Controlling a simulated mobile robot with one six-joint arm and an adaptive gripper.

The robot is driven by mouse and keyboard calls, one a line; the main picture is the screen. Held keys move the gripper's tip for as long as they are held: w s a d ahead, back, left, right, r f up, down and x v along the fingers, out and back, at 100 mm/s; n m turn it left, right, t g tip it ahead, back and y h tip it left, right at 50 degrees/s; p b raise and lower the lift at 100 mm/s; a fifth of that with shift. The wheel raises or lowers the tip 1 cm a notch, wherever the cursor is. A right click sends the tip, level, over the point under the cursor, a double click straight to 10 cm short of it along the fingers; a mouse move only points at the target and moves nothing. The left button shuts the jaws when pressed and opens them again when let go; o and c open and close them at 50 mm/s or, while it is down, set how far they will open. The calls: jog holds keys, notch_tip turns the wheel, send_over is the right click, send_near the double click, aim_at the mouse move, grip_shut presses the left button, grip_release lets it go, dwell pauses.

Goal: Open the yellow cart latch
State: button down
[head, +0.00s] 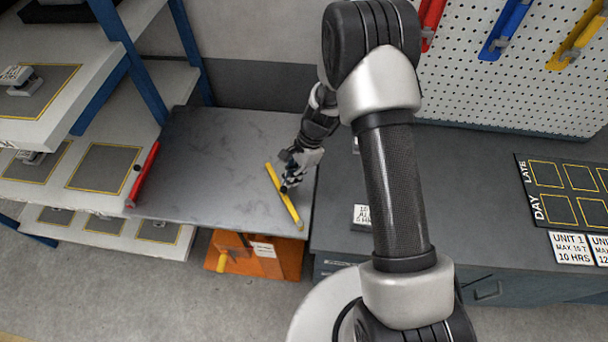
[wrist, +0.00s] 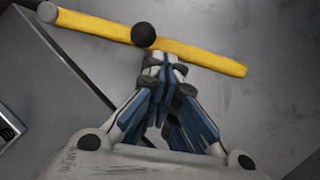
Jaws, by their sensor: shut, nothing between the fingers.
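The yellow latch (head: 292,211) is a straight bar lying at a slant near the right edge of the grey cart top (head: 215,160). In the wrist view the yellow bar (wrist: 205,56) crosses the top of the picture, with a round black knob (wrist: 144,35) near its middle. My gripper (head: 289,184) is low over the bar, beside the knob. In the wrist view my gripper (wrist: 165,62) has its fingers together and empty, with the tips at the bar's near edge. I cannot tell whether they touch the bar or knob.
A red bar (head: 143,176) runs along the cart top's left edge. An orange box (head: 255,262) sits below. Shelves (head: 95,160) stand at left, a dark workbench (head: 480,200) at right, and a pegboard (head: 500,75) behind. The middle of the cart top is clear.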

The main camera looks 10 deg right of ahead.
jog(key=s+a+n, duration=0.1)
jog(key=a+n, duration=0.1)
jog(key=a, duration=0.1)
jog(key=s+a+n+g+h, duration=0.1)
jog(key=a+n, duration=0.2)
jog(key=s+a+n+g+h, duration=0.1)
jog(key=a+n, duration=0.1)
jog(key=n, duration=0.1)
jog(key=shift+s+a+p, duration=0.1)
jog(key=shift+a+p, duration=0.25)
jog(key=shift+a, duration=0.05)
jog(key=shift+s+a+n+g+h, duration=0.3)
jog(key=shift+s+a+n+h, duration=0.2)
jog(key=shift+s+a+n, duration=0.85)
jog(key=shift+w+d, duration=0.15)
jog(key=shift+d, duration=0.15)
